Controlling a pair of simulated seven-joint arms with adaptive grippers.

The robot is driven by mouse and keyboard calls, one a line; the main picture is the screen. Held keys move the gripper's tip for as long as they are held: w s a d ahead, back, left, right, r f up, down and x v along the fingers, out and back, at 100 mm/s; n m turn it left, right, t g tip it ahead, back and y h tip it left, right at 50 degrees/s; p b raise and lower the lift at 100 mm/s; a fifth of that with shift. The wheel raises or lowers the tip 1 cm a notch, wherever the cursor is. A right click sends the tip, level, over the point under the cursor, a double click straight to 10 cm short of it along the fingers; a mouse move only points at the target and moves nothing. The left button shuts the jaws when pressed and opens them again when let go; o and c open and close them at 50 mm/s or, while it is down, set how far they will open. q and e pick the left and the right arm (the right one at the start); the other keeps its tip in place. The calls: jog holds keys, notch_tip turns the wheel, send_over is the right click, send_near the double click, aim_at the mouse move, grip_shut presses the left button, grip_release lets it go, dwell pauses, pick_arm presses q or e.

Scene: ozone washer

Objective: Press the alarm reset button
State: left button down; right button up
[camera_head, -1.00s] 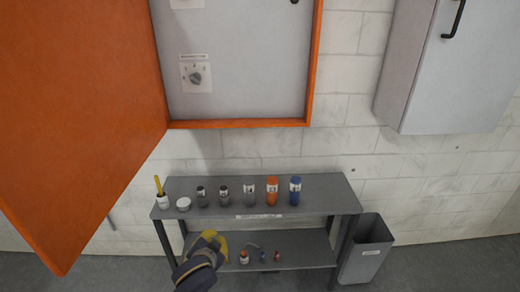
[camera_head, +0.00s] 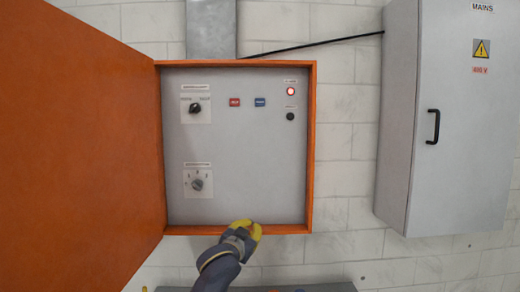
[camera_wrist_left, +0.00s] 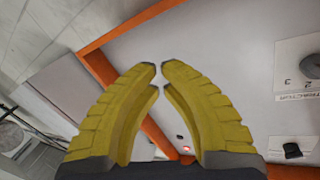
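The open orange cabinet (camera_head: 311,150) shows a grey panel (camera_head: 245,165) in the head view. A red button (camera_head: 235,102) and a blue button (camera_head: 260,102) sit side by side near its top. At the upper right are a lit red lamp (camera_head: 291,91) and a small black button (camera_head: 290,116) below it. The small labels are not readable, so I cannot tell which is alarm reset. My left gripper (camera_head: 247,228) is at the cabinet's bottom edge, below the buttons. In the left wrist view its yellow fingers (camera_wrist_left: 159,72) nearly meet, with nothing between them. My right gripper is not in view.
Two rotary switches, an upper one (camera_head: 195,108) and a lower one (camera_head: 197,184), are on the panel's left side. The open orange door (camera_head: 80,130) fills the left. A grey mains cabinet (camera_head: 400,130) hangs at the right. A shelf (camera_head: 320,288) shows at the bottom.

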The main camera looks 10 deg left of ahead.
pick_arm(q)
jog(key=d+r+t+h, duration=0.2)
jog(key=r, duration=1.9)
jog(key=w+d+r+t+h, duration=0.1)
jog(key=d+r+t+h, duration=0.1)
jog(key=r, duration=1.9)
jog(key=shift+w+d+m+h, duration=0.15)
jog(key=shift+d+m+h, duration=0.15)
jog(key=shift+h, duration=0.1)
jog(key=shift+r, duration=0.1)
send_near(268, 95)
jog(key=shift+s+d+r+x, duration=0.1)
jog(key=shift+d+x, duration=0.05)
jog(key=shift+x, duration=0.65)
jog(key=shift+s+d+r+x, duration=0.1)
jog(key=shift+x, duration=0.75)
jog(key=shift+s+d+r+x, duration=0.1)
jog(key=shift+d+x, duration=0.05)
jog(key=shift+x, duration=0.65)
jog(key=shift+w+a, duration=0.2)
jog(key=shift+w, duration=0.65)
jog(key=shift+s+d+f, duration=0.1)
jog(key=shift+s, duration=0.1)
jog(key=shift+s+d, duration=0.1)
jog(key=shift+s, duration=0.5)
